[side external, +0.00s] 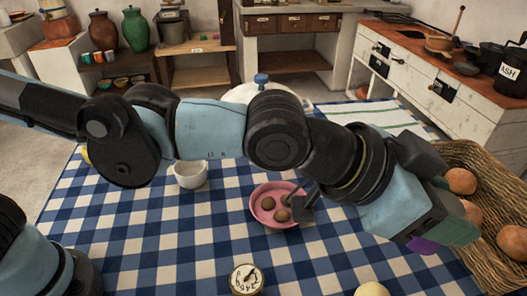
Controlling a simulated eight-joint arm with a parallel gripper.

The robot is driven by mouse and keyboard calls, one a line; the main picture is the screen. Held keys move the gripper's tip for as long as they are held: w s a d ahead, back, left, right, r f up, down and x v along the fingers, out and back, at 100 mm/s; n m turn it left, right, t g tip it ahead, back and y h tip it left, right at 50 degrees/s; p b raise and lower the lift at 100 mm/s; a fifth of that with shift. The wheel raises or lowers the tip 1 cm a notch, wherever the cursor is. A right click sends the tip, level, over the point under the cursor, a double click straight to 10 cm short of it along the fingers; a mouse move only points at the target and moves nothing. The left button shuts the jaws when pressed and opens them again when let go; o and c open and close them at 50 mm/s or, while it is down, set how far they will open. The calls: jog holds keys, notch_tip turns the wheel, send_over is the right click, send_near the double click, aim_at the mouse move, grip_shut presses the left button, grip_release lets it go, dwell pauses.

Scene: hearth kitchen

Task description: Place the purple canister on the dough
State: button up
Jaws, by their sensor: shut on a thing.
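My gripper (428,238) is at the right of the side external view, low over the checked cloth and beside the basket. Its fingers are mostly hidden by its own body. It is shut on a purple thing, which I take to be the purple canister (423,247); only a small part shows below the gripper. A pale, round, cream-coloured thing (372,289), possibly the dough, is cut off by the bottom edge, left of and nearer than the gripper. The purple canister is apart from it in the picture.
A wicker basket (463,155) with several brown round items stands right beside my gripper. A pink bowl (262,215) with brown balls, a white cup (190,175) and a round dial (246,279) stand on the checked cloth (150,245). Cloth between dial and pale thing is clear.

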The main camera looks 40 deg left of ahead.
aim_at(378, 295)
notch_tip(378, 295, down, 16)
jog(key=shift+r, duration=0.1)
dwell(0.6)
jog(key=shift+f, duration=0.2)
jog(key=o, duration=1)
